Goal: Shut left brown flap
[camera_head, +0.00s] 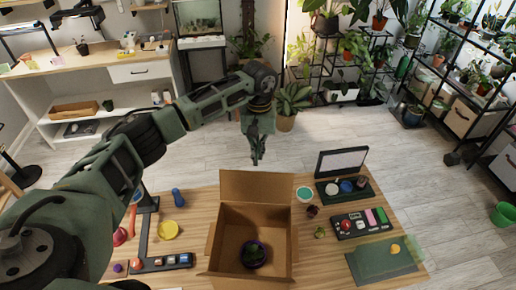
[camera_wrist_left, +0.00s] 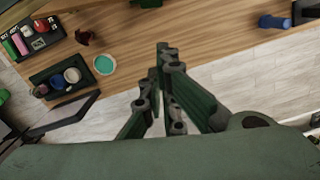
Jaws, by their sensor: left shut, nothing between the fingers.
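The brown cardboard box (camera_head: 228,250) stands open on the wooden table, with a dark pot holding a plant (camera_head: 254,254) inside. Its left brown flap (camera_head: 212,236) stands up at the box's left side and shows as a narrow strip. The far flap (camera_head: 257,187) also stands up, and the right flap (camera_head: 294,243) shows nearly edge-on. My left gripper (camera_head: 257,161) is shut and empty, above and beyond the far flap, apart from the box. In the left wrist view its closed fingers (camera_wrist_left: 165,52) point over the table's edge. My right gripper is not in view.
Right of the box lie a teal-topped round container (camera_head: 305,194), an open dark case (camera_head: 344,175), a tray of small items (camera_head: 362,222) and a green mat (camera_head: 375,264). Left are a yellow dish (camera_head: 168,230) and a blue object (camera_head: 178,198). Open floor (camera_head: 200,165) lies beyond the table.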

